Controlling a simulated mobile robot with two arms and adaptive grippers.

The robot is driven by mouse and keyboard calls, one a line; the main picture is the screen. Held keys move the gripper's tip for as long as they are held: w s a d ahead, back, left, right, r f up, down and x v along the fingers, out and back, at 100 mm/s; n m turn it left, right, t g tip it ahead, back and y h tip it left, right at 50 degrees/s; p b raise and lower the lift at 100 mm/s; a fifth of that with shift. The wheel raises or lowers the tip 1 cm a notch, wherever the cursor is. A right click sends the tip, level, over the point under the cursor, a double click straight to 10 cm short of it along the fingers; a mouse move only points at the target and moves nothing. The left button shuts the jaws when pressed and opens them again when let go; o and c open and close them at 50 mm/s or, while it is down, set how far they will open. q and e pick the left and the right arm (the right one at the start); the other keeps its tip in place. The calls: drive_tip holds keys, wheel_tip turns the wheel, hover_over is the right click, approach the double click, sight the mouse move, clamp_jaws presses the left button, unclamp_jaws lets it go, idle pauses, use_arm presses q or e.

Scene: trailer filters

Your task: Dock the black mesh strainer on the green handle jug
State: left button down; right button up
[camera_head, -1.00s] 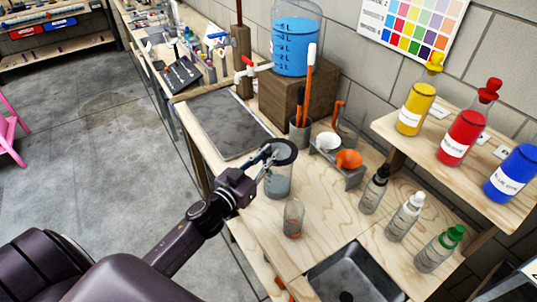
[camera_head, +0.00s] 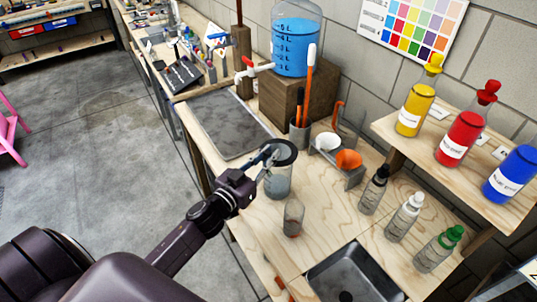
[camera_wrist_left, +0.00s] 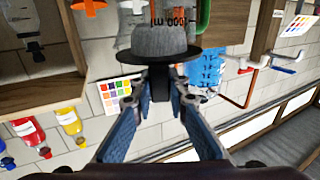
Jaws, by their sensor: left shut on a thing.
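My left gripper (camera_head: 262,157) is shut on the black mesh strainer (camera_head: 286,147), by its near side. In the left wrist view, which is upside down, the fingers (camera_wrist_left: 160,78) meet at the strainer's wide dark rim (camera_wrist_left: 160,54). The strainer is level, at the mouth of the clear jug (camera_head: 279,186) on the bench. In the wrist view, jug markings overlap the mesh cup (camera_wrist_left: 160,38), so the mesh appears to be inside the glass. Whether the rim touches the jug's lip I cannot tell. A green handle (camera_wrist_left: 204,15) shows beside the mesh.
A small glass (camera_head: 293,217) stands just in front of the jug. A grey holder with funnels (camera_head: 352,178), dropper bottles (camera_head: 373,190) and a sink (camera_head: 352,278) lie to the right. A dark tray (camera_head: 225,122) and a blue-filled tank (camera_head: 296,48) are behind.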

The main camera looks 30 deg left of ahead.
use_arm(q)
drive_tip(key=shift+f+b, duration=0.5)
drive_tip(key=shift+f, duration=0.1)
idle(0.3)
drive_tip(key=c, duration=2.2)
unclamp_jaws()
drive_tip(key=shift+o, duration=0.2)
drive_tip(key=shift+s, duration=0.1)
drive_tip(key=s+a+p, duration=0.1)
drive_tip(key=s+p, duration=0.1)
drive_tip(key=s, duration=0.8)
drive_tip(key=shift+s+a, duration=0.2)
drive_tip(key=shift+s, duration=0.2)
